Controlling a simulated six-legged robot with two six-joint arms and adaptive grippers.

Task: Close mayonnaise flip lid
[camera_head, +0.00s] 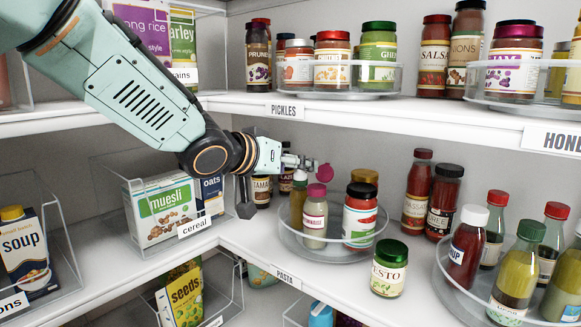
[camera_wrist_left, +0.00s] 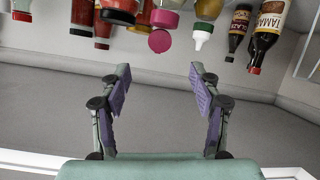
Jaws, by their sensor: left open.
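The mayonnaise bottle (camera_head: 314,218) is a small pale bottle with a pink cap, upright on the clear round turntable (camera_head: 335,255). A pink disc-shaped lid (camera_head: 325,173) stands up open above the cap. In the left wrist view, where the bottles appear upside down, the open lid (camera_wrist_left: 160,41) hangs in front of the cap, roughly centred between my fingers. My left gripper (camera_head: 300,163) is open and empty, just left of the lid in the head view and apart from it. Its spread fingers also show in the left wrist view (camera_wrist_left: 160,78). My right gripper is out of view.
A pesto jar (camera_head: 389,270) is at the front. The upper shelf edge (camera_head: 400,114) runs above my gripper.

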